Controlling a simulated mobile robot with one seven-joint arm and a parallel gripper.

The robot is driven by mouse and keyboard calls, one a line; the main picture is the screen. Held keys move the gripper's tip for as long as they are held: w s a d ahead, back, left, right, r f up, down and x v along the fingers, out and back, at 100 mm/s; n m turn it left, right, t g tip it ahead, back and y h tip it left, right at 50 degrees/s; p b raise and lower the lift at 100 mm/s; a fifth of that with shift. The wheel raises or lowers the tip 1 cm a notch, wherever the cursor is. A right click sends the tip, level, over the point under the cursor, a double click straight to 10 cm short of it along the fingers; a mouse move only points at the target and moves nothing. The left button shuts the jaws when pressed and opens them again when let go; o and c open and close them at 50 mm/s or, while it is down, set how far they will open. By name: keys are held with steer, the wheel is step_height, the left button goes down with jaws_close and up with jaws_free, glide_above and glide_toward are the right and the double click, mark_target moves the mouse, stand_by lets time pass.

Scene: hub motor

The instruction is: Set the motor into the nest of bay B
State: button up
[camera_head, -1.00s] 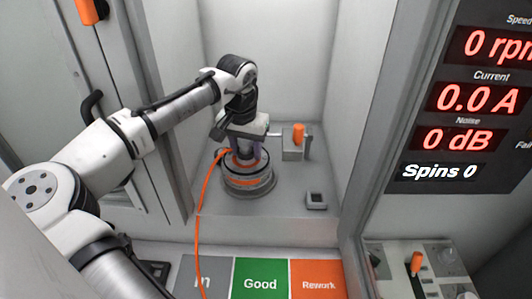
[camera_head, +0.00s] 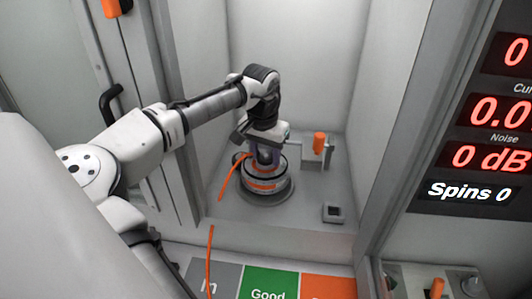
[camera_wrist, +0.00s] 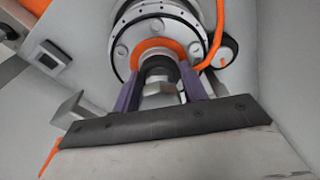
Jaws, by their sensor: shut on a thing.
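The motor (camera_head: 262,182) is a round grey hub with an orange ring and an orange cable (camera_head: 229,180). It sits upright at the round base of the nest (camera_head: 266,197) inside the bay; whether it is fully seated I cannot tell. My gripper (camera_head: 264,158) is above it, pointing down, shut on the motor's central shaft. In the wrist view the purple fingers (camera_wrist: 160,92) stand on both sides of the shaft, with the motor's bolted face (camera_wrist: 160,30) beyond. The nest's inside is hidden under the motor. No bay letter shows.
A grey block with an orange knob (camera_head: 319,143) stands right of the motor. A small square socket (camera_head: 334,212) is on the bay floor. Bay walls stand close around. Good (camera_head: 267,284) and Rework areas lie in front; the display (camera_head: 490,110) reads Spins 0.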

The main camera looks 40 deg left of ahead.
steer(key=shift+r+p, duration=0.4)
steer(key=shift+p, duration=0.25)
steer(key=shift+f, duration=0.2)
stand_by(0.3)
steer(key=shift+f, duration=0.4)
steer(key=shift+f, duration=0.9)
stand_by(0.8)
steer(key=o, duration=1.3)
steer(key=shift+s, duration=0.1)
steer(key=shift+o, duration=0.3)
steer(key=shift+f, duration=0.2)
steer(key=r+b, duration=0.1)
steer(key=r, duration=0.3)
steer(key=s+r, duration=0.1)
steer(key=r, duration=0.4)
steer(key=r+b, duration=0.1)
steer(key=r, duration=0.4)
steer(key=shift+s+d+b, duration=0.25)
steer(key=shift+s+b, duration=0.05)
steer(key=shift+s+f, duration=0.1)
